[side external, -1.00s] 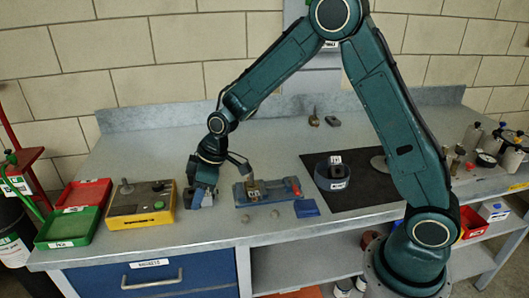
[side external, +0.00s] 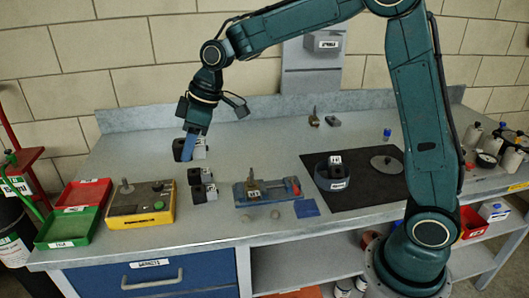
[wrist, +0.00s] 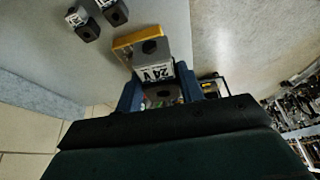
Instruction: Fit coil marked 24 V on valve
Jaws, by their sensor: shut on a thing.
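My gripper (side external: 189,147) is shut on a dark coil with a pale label (side external: 201,149), held well above the bench. In the wrist view, the coil (wrist: 152,72) sits between my blue fingers and its white label reads 24 V. Two similar coils stand on the bench, the rear one (side external: 200,177) behind the front one (side external: 205,193). To their right, the valve (side external: 253,178), with an upright brass-coloured stem, sits in a blue vise (side external: 284,188). My gripper is up and to the left of the valve, apart from it.
A yellow control box (side external: 140,204) stands left of the coils, beside a red tray (side external: 84,193) and a green tray (side external: 68,228). Small pale parts and a blue pad (side external: 306,208) lie in front of the vise.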

